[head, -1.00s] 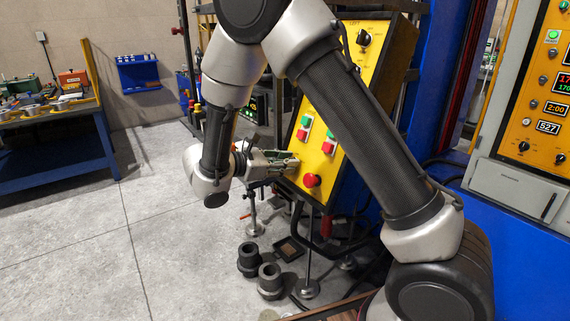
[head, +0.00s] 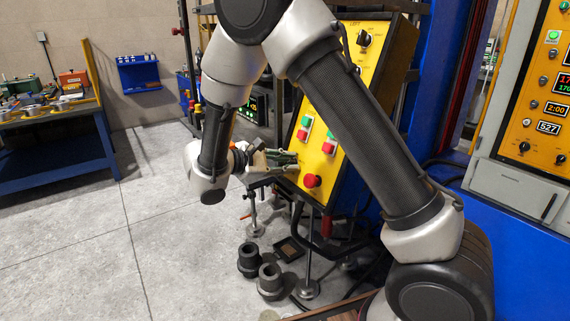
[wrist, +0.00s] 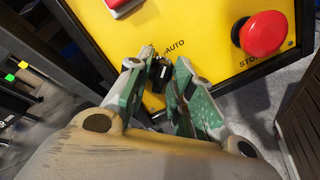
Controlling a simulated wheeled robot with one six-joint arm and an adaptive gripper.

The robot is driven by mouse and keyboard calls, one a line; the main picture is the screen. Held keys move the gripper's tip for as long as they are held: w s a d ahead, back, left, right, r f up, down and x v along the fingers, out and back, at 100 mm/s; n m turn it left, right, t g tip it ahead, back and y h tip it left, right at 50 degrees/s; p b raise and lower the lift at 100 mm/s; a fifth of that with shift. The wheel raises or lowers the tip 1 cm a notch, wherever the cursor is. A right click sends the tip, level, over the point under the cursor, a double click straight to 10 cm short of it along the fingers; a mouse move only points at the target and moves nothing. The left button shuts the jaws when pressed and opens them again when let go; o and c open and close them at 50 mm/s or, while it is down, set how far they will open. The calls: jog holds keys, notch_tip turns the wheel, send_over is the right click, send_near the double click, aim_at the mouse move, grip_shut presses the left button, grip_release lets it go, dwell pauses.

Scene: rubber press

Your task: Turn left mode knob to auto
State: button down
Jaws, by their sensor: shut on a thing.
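The left mode knob (wrist: 158,70) is a small black knob on the lower part of the yellow panel, with the word AUTO printed beside it in the wrist view. My gripper (wrist: 160,76) has its green-padded fingers closed around the knob, one on each side. In the head view my gripper (head: 296,160) reaches the panel's lower left edge. The knob is hidden there behind the fingers. The fingers partly cover the knob and its markings in the wrist view, so its exact pointing is hard to tell.
A red stop button (wrist: 264,34) sits right of the knob on the yellow panel (head: 335,110). Green and red push buttons (head: 328,148) are above. Another black knob (head: 364,39) is near the panel's top. Black cylindrical parts (head: 270,280) stand on the floor below.

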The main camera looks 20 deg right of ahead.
dwell(0.3)
jog(key=c, duration=1.5)
grip_release()
jog(key=shift+f, duration=0.1)
jog(key=shift+c, duration=0.2)
jog(key=v, duration=1.2)
jog(key=shift+a, duration=0.1)
